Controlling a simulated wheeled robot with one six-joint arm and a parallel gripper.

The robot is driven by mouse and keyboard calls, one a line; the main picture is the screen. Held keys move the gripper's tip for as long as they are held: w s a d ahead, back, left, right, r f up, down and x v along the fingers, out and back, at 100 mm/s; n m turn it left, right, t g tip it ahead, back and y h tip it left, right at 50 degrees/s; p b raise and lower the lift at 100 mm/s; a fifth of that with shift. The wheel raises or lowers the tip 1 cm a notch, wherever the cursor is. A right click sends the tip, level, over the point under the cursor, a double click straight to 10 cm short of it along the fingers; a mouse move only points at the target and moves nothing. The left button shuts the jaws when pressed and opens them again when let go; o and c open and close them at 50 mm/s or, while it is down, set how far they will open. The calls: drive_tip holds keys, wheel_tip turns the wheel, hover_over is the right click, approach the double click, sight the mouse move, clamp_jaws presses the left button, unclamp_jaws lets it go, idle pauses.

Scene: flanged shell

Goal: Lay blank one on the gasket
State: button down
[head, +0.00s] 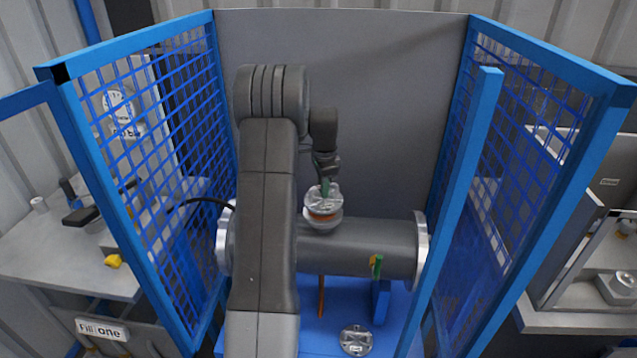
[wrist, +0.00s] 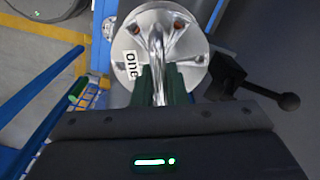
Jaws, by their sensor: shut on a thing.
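Blank one (wrist: 183,22) is a round silver metal disc with bolt holes, a raised bar handle and a white label reading "one". My gripper (wrist: 160,88) has green fingers shut on its handle. In the head view, blank one (head: 322,203) is over the upright nozzle flange on top of the grey shell (head: 350,247). The orange gasket (head: 322,216) shows as a thin band just under the disc. I cannot tell whether they touch. My gripper (head: 325,186) is above the disc. The gasket is hidden in the wrist view.
A second silver blank (head: 356,341) with a label lies on the blue base (head: 335,338) in front of the shell. Blue mesh guards (head: 165,150) stand on both sides, with a blue post (head: 460,200) at right. A black lever with a ball knob (wrist: 288,102) is close beside blank one.

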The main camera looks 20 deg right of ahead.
drive_tip(key=shift+w+a+f, duration=0.1)
drive_tip(key=shift+f, duration=1)
drive_tip(key=shift+f, duration=0.2)
drive_tip(key=c, duration=1.5)
unclamp_jaws()
drive_tip(key=shift+o, duration=0.2)
drive_tip(key=shift+r, duration=0.1)
wheel_tip(320, 180, up, 12)
drive_tip(key=shift+r+b, duration=0.1)
drive_tip(key=shift+b, duration=0.35)
